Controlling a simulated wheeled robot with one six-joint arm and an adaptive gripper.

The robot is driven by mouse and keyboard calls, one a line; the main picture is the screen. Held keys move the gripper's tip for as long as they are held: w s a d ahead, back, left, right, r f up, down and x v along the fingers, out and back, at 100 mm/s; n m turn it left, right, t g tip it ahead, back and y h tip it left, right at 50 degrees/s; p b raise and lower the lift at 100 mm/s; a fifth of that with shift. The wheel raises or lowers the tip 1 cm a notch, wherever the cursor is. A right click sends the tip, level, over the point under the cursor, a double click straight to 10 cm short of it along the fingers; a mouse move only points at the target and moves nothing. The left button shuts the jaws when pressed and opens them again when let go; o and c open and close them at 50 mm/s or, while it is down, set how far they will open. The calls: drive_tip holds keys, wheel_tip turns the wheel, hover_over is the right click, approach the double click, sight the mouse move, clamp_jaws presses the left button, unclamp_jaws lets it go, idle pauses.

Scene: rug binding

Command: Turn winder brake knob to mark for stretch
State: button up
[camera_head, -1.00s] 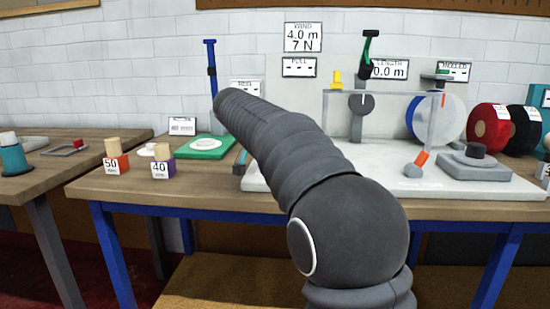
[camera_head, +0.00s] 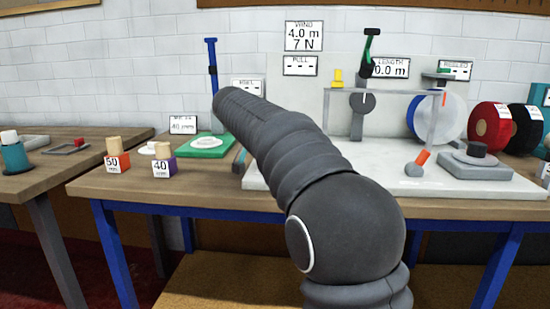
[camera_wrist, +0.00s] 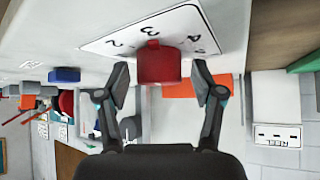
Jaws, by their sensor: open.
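The red round knob (camera_wrist: 158,66) stands out from a white dial plate (camera_wrist: 110,42) with the printed numbers 2, 3 and 4 in the wrist view. A small red tab on the knob's rim lies by the 3. My gripper (camera_wrist: 161,72) is open, with one finger on each side of the knob. I see a gap at both sides and cannot tell how deep the fingers reach. In the head view my arm hides the knob and gripper. The WIND sign (camera_head: 304,36) there reads 4.0 m, 7 N, and the PULL sign (camera_head: 300,66) shows dashes.
An orange part (camera_wrist: 182,88) sits close behind the knob, near the right finger. The white bench board (camera_head: 330,182) carries a clear frame (camera_head: 433,115) and a grey block (camera_head: 475,166). Labelled 50 (camera_head: 117,162) and 40 (camera_head: 163,168) blocks stand at left.

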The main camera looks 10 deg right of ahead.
drive_tip(key=v, duration=1.2)
drive_tip(key=s+d+f+n+y, duration=0.3)
drive_tip(key=s+f+n, duration=0.1)
drive_tip(key=s+f, duration=0.9)
drive_tip(key=s+d+f+n+y, duration=0.3)
drive_tip(key=s+f+n, duration=0.2)
drive_tip(key=s+f, duration=0.8)
drive_tip(key=s, duration=0.8)
drive_tip(key=shift+s+f+n+y, duration=0.15)
drive_tip(key=shift+s+n+y, duration=0.15)
drive_tip(key=shift+s, duration=0.1)
